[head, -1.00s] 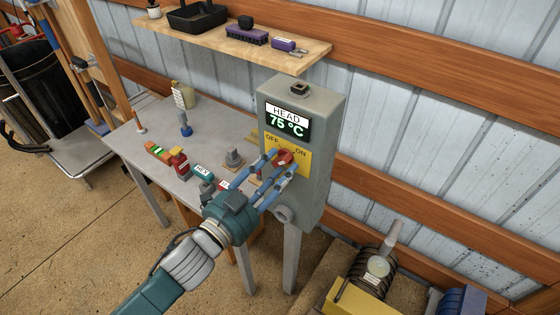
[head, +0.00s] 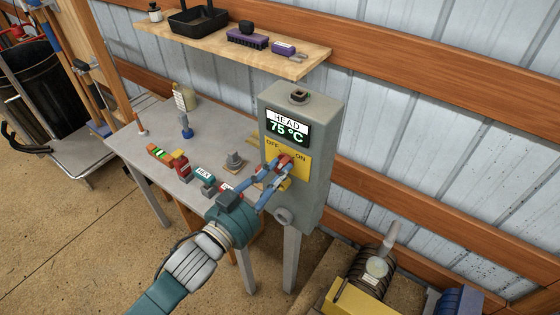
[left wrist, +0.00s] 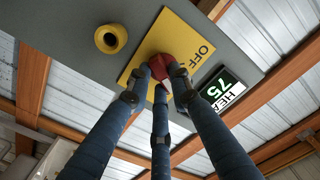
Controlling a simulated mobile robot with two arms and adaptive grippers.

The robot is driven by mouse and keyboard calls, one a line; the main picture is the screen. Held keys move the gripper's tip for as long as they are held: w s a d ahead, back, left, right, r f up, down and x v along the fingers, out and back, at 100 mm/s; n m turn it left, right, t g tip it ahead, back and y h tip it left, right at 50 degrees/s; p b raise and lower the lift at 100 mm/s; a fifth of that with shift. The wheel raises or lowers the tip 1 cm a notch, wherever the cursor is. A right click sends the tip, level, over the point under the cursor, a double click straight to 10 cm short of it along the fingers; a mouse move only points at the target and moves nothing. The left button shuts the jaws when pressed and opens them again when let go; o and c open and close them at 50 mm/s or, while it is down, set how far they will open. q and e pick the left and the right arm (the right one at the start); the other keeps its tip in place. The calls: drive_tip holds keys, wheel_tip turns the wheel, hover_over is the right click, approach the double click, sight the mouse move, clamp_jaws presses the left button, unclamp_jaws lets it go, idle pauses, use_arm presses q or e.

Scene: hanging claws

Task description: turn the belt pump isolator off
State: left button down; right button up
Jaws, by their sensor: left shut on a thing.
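The isolator is a red knob (head: 286,160) on a yellow plate (head: 299,172) marked OFF at left and ON at right. The plate is on the front of a grey box (head: 325,130). My left gripper (head: 279,166) is shut on the red knob, with its blue fingers around it. In the left wrist view the red knob (left wrist: 168,52) sits between the three fingertips (left wrist: 160,78), beside the word OFF on the yellow plate (left wrist: 192,38). The fingers partly hide the knob, so I cannot tell its exact setting. My right gripper is out of view.
A display (head: 288,127) above the plate reads HEAD 75 °C. A grey bench (head: 150,125) with several small items stands left of the box. A wooden shelf (head: 300,66) hangs above. A yellow-based machine (head: 350,300) stands at the lower right.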

use_arm(q)
drive_tip(key=shift+n, duration=0.9)
drive_tip(key=shift+r+p, duration=0.1)
drive_tip(key=shift+p, duration=0.25)
drive_tip(key=shift+r+n+p, duration=0.1)
drive_tip(key=shift+n+p, duration=0.45)
drive_tip(key=shift+n, duration=0.45)
drive_tip(key=n+p, duration=0.1)
drive_tip(key=n, duration=0.1)
drive_tip(key=shift+n, duration=0.4)
drive_tip(key=shift+n+p, duration=0.3)
drive_tip(key=shift+n, duration=0.3)
